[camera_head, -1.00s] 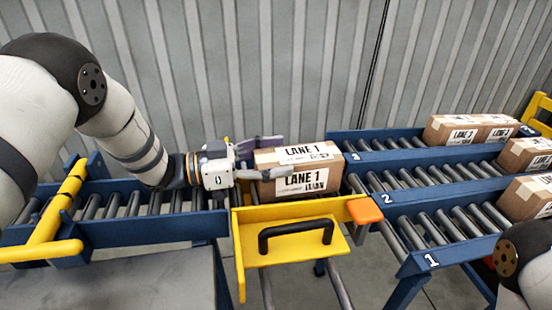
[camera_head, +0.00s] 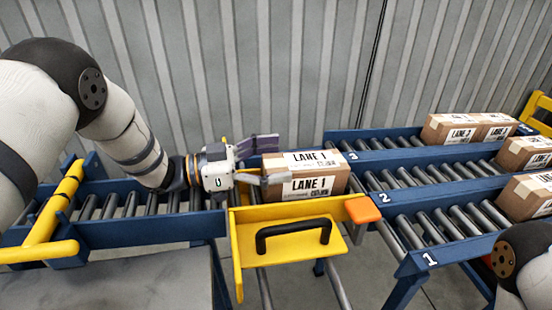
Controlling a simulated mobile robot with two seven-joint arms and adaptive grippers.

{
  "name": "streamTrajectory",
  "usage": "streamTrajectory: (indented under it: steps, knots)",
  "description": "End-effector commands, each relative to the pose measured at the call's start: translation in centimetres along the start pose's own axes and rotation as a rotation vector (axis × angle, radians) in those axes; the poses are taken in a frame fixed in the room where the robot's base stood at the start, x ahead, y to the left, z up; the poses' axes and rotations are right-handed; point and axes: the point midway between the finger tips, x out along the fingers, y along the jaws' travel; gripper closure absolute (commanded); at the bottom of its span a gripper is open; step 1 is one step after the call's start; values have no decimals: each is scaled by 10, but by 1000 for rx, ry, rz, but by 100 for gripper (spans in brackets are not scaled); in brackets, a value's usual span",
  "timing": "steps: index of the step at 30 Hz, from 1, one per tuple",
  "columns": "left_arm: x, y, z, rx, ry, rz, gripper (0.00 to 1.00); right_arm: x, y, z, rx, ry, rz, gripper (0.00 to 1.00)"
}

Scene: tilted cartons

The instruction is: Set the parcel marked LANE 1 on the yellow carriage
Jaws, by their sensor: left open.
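The LANE 1 parcel (camera_head: 320,186) is a brown carton with white labels on its top and front. It sits level on the yellow carriage (camera_head: 290,214), behind the carriage's front wall with the black handle. My left gripper (camera_head: 268,161) is open, just left of the parcel. Its fingers point right and their tips are at the parcel's left end; I cannot tell whether they touch it. The underside of the parcel is hidden by the carriage wall. My right gripper is out of view; only a part of my right arm shows at the lower right.
The infeed roller conveyor (camera_head: 150,228) lies left of the carriage. Blue roller lanes numbered 1, 2 and 3 (camera_head: 420,160) run off to the right, with several cartons (camera_head: 462,132) at their far ends. An orange block (camera_head: 362,210) tops the carriage's right corner. A ribbed wall stands behind.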

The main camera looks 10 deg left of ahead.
Motion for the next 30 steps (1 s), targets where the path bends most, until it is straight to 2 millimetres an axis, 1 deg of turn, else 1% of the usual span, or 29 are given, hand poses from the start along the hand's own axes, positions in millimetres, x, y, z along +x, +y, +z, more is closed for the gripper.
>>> streamTrajectory:
  steps: [1, 3, 5, 12, 16, 20, 30]
  knots:
    - [-5, 1, 11, -15, -21, -5, 20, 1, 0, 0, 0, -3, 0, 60]
    - [-5, 1, 8, -15, -22, -5, 20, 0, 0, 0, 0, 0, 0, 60]
    - [-5, 1, -2, -12, -20, -5, 20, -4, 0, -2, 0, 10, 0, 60]
    - [-56, 0, -3, -13, -16, -6, 20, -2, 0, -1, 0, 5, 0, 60]
    - [-73, 0, -5, -11, -13, -4, 20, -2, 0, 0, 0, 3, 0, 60]
    - [-78, 1, -6, -9, -11, -2, 20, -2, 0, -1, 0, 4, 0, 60]
    - [-76, 1, -8, -6, -9, -1, 20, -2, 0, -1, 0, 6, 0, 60]
